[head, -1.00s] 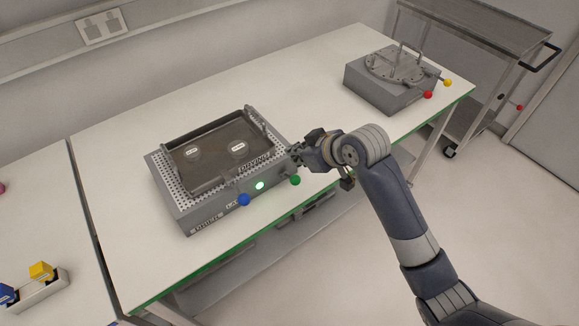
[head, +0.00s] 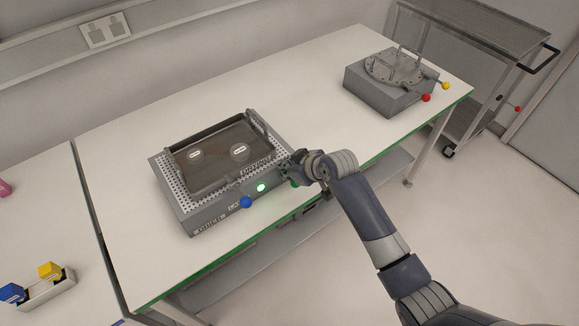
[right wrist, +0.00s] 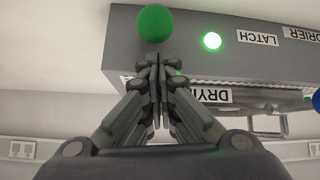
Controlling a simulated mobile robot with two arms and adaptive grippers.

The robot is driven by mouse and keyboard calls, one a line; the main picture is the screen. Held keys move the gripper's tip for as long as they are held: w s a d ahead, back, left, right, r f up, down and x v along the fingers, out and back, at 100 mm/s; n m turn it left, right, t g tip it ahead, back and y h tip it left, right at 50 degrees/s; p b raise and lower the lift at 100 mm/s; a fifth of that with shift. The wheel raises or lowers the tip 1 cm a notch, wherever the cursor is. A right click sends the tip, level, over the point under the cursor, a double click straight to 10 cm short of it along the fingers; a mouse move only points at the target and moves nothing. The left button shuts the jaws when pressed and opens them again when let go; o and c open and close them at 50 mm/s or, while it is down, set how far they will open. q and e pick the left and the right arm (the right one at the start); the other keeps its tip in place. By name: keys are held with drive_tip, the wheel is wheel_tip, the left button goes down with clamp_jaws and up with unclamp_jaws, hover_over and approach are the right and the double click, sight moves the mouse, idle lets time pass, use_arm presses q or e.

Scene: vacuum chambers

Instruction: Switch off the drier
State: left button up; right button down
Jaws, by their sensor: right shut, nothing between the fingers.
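The drier (head: 215,211) is a grey box on the white table, with a perforated top and a dark lidded tray holding two labelled items. Its front has a lit green light (head: 261,188), a blue knob (head: 246,202) and a green knob (head: 294,183). My right gripper (head: 287,164) is at the drier's right front corner, partly covering the green knob. In the right wrist view the gripper (right wrist: 158,62) is shut and empty, its tips close beside the green knob (right wrist: 155,23). The lit light (right wrist: 211,41) and the LATCH label also show there. I cannot tell whether the tips touch the knob.
A second grey box (head: 385,92) with a round metal lid and red and yellow knobs stands at the far right of the table (head: 310,85). A holder (head: 45,291) with blue and yellow pieces is at lower left. A trolley (head: 480,40) stands at upper right.

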drive_tip(key=shift+s+d+f, duration=0.25)
drive_tip(key=shift+s+d, duration=0.15)
drive_tip(key=shift+s+d+f+t+b, duration=0.15)
drive_tip(key=shift+s+t+b, duration=0.05)
drive_tip(key=shift+t+b, duration=0.25)
drive_tip(key=shift+f+y, duration=0.1)
drive_tip(key=shift+y, duration=0.2)
